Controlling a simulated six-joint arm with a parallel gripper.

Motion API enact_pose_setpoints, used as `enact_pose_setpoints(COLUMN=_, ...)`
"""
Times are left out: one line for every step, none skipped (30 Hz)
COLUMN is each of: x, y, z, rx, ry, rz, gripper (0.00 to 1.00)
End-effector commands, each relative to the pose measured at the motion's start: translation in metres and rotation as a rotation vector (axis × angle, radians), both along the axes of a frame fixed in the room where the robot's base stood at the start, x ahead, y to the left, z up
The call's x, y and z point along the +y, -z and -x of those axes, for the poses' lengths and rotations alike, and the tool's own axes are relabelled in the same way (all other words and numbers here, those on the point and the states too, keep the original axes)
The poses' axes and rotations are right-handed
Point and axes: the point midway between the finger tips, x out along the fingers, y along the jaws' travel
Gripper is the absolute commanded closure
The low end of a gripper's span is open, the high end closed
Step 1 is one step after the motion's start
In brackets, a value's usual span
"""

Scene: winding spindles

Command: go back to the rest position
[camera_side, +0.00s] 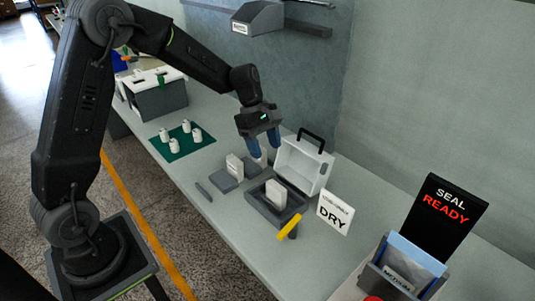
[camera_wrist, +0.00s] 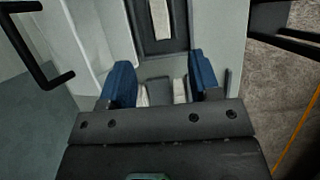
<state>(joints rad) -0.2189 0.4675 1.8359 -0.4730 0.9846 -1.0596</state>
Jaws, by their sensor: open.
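My gripper (camera_side: 263,152) hangs above the bench with its two blue fingers apart, and it looks empty. In the wrist view the gripper (camera_wrist: 163,76) also shows open. Below it stand a dark grey tray (camera_side: 290,214) with a pale block (camera_side: 275,195) in it and a grey base (camera_side: 222,181) with another pale block (camera_side: 234,167). A white case (camera_side: 312,168) with a black handle stands just right of the fingers. In the wrist view pale shapes show between and beyond the fingers; I cannot tell whether they are below or touching.
A green mat (camera_side: 181,153) with several white spools lies left. A DRY sign (camera_side: 335,212), a yellow-handled tool (camera_side: 289,227), a black SEAL READY display (camera_side: 443,216) and a bin with blue pouches (camera_side: 417,256) stand right. A shelf with a grey box (camera_side: 258,18) is on the wall behind.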

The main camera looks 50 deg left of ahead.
Motion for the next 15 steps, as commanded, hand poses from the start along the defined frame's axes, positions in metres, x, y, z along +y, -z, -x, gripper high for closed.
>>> enact_pose_setpoints(x=0.0, y=-0.001, z=0.0, rx=0.0, ry=0.0, rz=0.0, gripper=0.43)
enact_pose_setpoints(x=0.0, y=-0.001, z=0.0, rx=0.0, ry=0.0, rz=0.0, gripper=0.43)
enact_pose_setpoints(x=0.0, y=-0.001, z=0.0, rx=0.0, ry=0.0, rz=0.0, gripper=0.43)
enact_pose_setpoints(x=0.0, y=-0.001, z=0.0, rx=0.0, ry=0.0, rz=0.0, gripper=0.43)
enact_pose_setpoints(x=0.0, y=-0.001, z=0.0, rx=0.0, ry=0.0, rz=0.0, gripper=0.43)
enact_pose_setpoints(x=0.0, y=-0.001, z=0.0, rx=-0.001, ry=0.0, rz=0.0, gripper=0.43)
enact_pose_setpoints(x=0.0, y=-0.001, z=0.0, rx=-0.001, ry=0.0, rz=0.0, gripper=0.43)
enact_pose_setpoints(x=0.0, y=-0.001, z=0.0, rx=-0.001, ry=0.0, rz=0.0, gripper=0.43)
enact_pose_setpoints(x=0.0, y=-0.001, z=0.0, rx=-0.003, ry=0.003, rz=-0.002, gripper=0.43)
enact_pose_setpoints(x=0.0, y=-0.003, z=0.001, rx=-0.008, ry=0.01, rz=-0.004, gripper=0.43)
enact_pose_setpoints(x=-0.001, y=-0.006, z=0.003, rx=-0.017, ry=0.021, rz=-0.008, gripper=0.43)
enact_pose_setpoints(x=-0.003, y=-0.011, z=0.006, rx=-0.032, ry=0.046, rz=-0.017, gripper=0.43)
enact_pose_setpoints(x=-0.004, y=-0.017, z=0.009, rx=-0.051, ry=0.071, rz=-0.027, gripper=0.43)
enact_pose_setpoints(x=-0.006, y=-0.024, z=0.013, rx=-0.07, ry=0.103, rz=-0.038, gripper=0.43)
enact_pose_setpoints(x=-0.009, y=-0.035, z=0.021, rx=-0.105, ry=0.153, rz=-0.057, gripper=0.43)
